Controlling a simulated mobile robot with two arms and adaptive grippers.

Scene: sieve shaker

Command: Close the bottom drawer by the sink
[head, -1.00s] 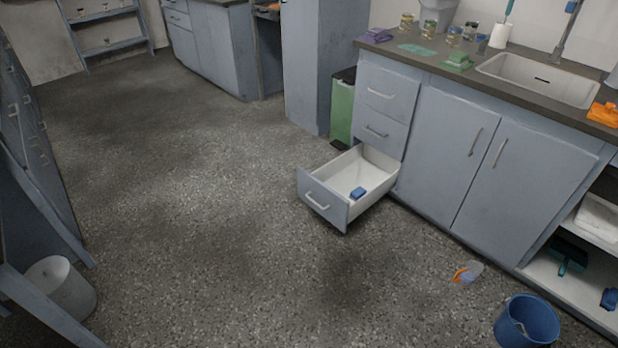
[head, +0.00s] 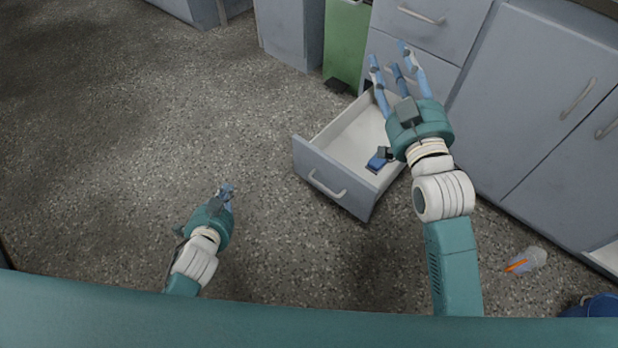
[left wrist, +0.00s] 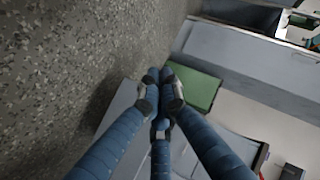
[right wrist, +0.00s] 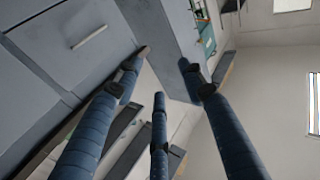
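The bottom drawer (head: 318,170) is pulled well out of the blue-grey cabinet, with a white interior and a bar handle (head: 325,188) on its front. My left gripper (head: 227,190) is low over the floor, left of the drawer front and apart from it. Its fingers are together and empty in the left wrist view (left wrist: 160,88). My right gripper (head: 398,58) is raised over the right side of the drawer, and hides part of it and the drawer above. Its fingers are spread and empty, also in the right wrist view (right wrist: 160,72).
A blue object (head: 376,163) lies in the drawer. A green bin (head: 345,45) stands left of the cabinet and shows in the left wrist view (left wrist: 198,88). A clear and orange item (head: 526,261) and a blue bucket (head: 598,305) are at the right. The floor left of the drawer is clear.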

